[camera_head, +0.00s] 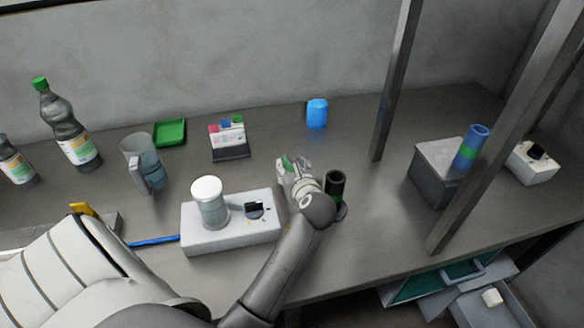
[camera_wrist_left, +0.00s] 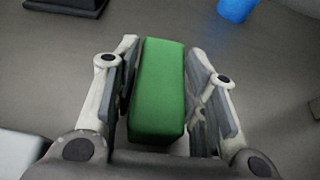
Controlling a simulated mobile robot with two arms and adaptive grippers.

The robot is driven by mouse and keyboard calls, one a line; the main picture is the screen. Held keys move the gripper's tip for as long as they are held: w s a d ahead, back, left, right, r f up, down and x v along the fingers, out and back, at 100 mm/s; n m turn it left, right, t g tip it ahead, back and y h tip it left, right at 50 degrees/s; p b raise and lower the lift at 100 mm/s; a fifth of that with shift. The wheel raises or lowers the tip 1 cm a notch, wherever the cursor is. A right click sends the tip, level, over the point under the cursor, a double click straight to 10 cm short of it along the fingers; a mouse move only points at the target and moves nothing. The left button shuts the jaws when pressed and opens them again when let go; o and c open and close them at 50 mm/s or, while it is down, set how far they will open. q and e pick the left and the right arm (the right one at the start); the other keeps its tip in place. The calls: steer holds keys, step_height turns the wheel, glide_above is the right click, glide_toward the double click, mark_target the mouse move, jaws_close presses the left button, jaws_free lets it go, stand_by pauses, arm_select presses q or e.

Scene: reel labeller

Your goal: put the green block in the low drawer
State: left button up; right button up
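My left gripper (camera_head: 290,165) is above the table, behind the white box with the dial. In the left wrist view its fingers (camera_wrist_left: 160,85) are closed against both sides of a green block (camera_wrist_left: 158,90). In the head view only a little of the green block (camera_head: 287,163) shows between the fingers. My right gripper is not in view.
A dark cylinder (camera_head: 335,185) stands close to the right of my left gripper. A blue cup (camera_head: 317,113) stands behind it. Metal posts (camera_head: 397,75) rise at the right, near a grey bin (camera_head: 435,178) with a blue tube. Bottles and a jug (camera_head: 146,163) stand at the left.

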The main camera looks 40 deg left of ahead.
arm_select(q)
steer(key=shift+o, duration=1.1)
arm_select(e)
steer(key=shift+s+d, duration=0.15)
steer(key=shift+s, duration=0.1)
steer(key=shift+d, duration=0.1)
arm_select(q)
steer(key=shift+r, duration=0.1)
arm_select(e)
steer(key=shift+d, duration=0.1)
